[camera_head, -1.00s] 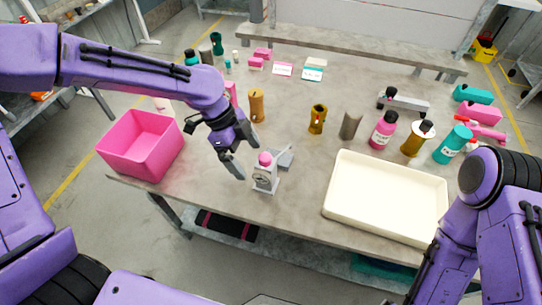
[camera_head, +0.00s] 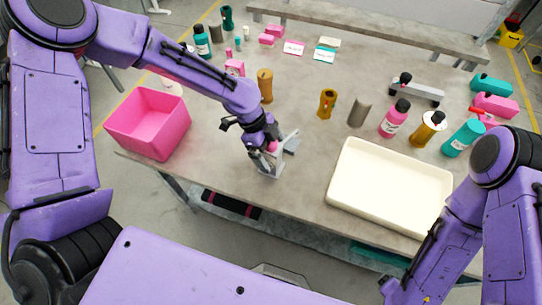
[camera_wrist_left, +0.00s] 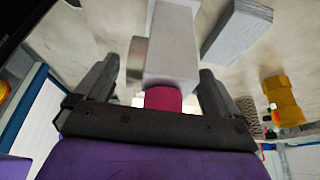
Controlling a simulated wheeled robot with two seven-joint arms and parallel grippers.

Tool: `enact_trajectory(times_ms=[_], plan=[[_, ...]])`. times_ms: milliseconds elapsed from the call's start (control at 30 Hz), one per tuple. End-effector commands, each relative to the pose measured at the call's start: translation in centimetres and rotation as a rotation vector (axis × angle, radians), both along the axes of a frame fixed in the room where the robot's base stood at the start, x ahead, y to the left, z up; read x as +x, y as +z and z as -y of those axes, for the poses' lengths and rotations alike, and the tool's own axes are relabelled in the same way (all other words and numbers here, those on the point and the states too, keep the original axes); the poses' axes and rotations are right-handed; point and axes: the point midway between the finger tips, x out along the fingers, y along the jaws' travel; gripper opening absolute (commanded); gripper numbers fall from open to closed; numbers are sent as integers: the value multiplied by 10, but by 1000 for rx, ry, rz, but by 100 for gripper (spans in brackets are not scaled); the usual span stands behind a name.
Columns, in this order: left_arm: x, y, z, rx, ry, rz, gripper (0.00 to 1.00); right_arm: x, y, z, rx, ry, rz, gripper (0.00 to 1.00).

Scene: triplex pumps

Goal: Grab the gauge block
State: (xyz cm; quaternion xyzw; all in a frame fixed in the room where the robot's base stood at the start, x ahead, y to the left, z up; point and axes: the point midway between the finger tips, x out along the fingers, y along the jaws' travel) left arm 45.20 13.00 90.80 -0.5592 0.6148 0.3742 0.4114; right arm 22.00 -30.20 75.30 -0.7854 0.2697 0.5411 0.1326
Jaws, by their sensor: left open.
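A light grey upright block with a pink knob, which looks like the gauge block (camera_head: 272,171), stands near the table's front edge. In the left wrist view the gauge block (camera_wrist_left: 172,42) and its pink knob lie between the two dark fingers. My left gripper (camera_head: 266,160) is open around it, with a visible gap on each side of the knob. The gripper partly hides the block in the head view. A separate grey bar (camera_head: 291,143) lies just right of it; the bar also shows in the left wrist view (camera_wrist_left: 236,30). My right gripper is out of view.
A pink bin (camera_head: 148,125) is at the table's left end. A cream tray (camera_head: 390,190) lies to the right. Brown cylinders (camera_head: 327,103), a grey cylinder (camera_head: 359,111) and several bottles (camera_head: 394,118) stand behind. The table just left of the gripper is bare.

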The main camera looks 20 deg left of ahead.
Motion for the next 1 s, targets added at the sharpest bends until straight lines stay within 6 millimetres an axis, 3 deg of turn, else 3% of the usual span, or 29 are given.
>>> enact_trajectory(times_ms=[133, 400, 433, 767, 933, 1000], plan=[[0, 0, 0, 0, 0, 1, 94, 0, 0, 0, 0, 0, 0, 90], [0, 0, 0, 0, 1, 0, 6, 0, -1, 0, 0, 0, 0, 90], [0, 0, 0, 0, 1, 0, 0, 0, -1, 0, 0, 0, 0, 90], [1, 5, 0, 0, 1, 3, 0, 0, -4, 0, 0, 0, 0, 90], [2, 31, 0, -4, 1, 8, 0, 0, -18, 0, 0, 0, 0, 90], [-14, 49, 0, -4, -1, 5, 0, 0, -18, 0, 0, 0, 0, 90]])
